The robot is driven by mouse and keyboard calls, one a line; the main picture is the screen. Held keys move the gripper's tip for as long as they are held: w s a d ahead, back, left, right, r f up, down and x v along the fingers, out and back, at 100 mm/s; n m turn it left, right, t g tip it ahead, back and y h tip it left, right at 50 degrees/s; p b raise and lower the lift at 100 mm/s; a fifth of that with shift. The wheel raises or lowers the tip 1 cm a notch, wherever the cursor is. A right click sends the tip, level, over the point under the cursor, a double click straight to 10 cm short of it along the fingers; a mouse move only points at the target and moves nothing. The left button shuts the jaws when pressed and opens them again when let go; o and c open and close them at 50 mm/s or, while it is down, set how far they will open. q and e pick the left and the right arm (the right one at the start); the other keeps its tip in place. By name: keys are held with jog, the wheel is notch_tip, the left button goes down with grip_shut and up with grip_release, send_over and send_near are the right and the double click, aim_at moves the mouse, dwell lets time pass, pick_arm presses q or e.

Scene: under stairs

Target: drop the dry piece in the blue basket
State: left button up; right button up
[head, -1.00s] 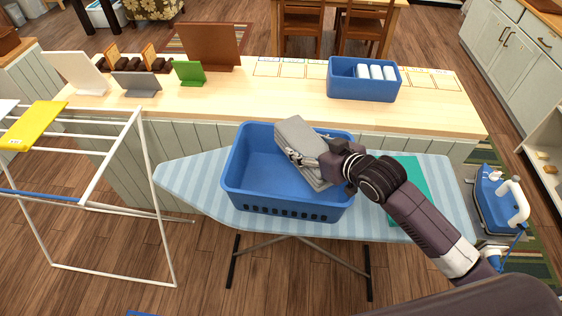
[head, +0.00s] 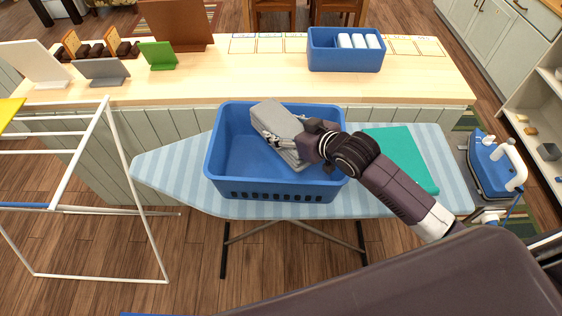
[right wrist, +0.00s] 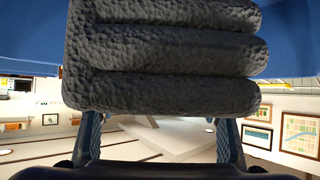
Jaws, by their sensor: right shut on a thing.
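A grey folded cloth (head: 276,122) is held by my right gripper (head: 284,144) over the right half of the blue basket (head: 228,168). In the right wrist view the grey cloth (right wrist: 160,60) shows as thick stacked folds in front of the fingers, with blue basket wall at the upper corners. The basket stands on a striped ironing board (head: 172,166) and its visible floor is bare. I cannot tell whether the cloth touches the basket. A yellow cloth (head: 9,112) hangs on the white drying rack (head: 82,150) at the left. My left gripper is not in view.
A teal folded cloth (head: 405,155) lies on the board right of the basket. A blue iron (head: 492,165) stands at the board's right end. Behind is a wooden counter (head: 225,78) with a blue bin (head: 330,58) of white rolls and several small stands.

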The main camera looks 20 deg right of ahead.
jog(key=shift+r, duration=0.1)
jog(key=shift+s, duration=0.1)
jog(key=o, duration=1.5)
jog(key=shift+o, duration=1.4)
jog(key=shift+s, duration=0.15)
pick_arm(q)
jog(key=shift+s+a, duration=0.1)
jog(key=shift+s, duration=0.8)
pick_arm(e)
jog(key=v, duration=1.1)
jog(key=shift+s+d+r, duration=0.15)
jog(key=shift+s+r, duration=0.1)
jog(key=shift+s, duration=0.05)
